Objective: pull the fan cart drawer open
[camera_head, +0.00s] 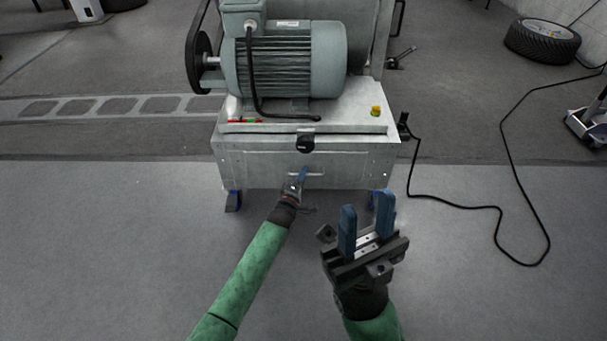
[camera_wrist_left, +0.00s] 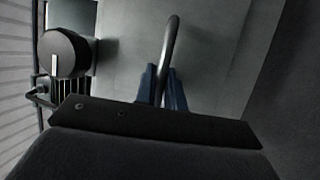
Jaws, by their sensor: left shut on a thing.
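The fan cart (camera_head: 375,155) stands ahead, a pale grey metal box carrying a large motor (camera_head: 290,58). Its front drawer (camera_head: 250,165) has a thin bar handle (camera_head: 316,174); I cannot tell whether the drawer stands out from the cart. My left gripper (camera_head: 301,176) is at the drawer front, its blue fingers shut on the handle. In the left wrist view the handle (camera_wrist_left: 172,40) runs as a curved grey bar between the blue fingertips (camera_wrist_left: 162,85). My right gripper (camera_head: 367,226) is open and empty, in front of the cart's right part, clear of it.
A black cable (camera_head: 500,206) loops over the floor at the right from the cart's side. A tyre (camera_head: 542,42) lies at the back right. A black round part (camera_head: 306,144) sits above the drawer. The floor in front of the cart is bare.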

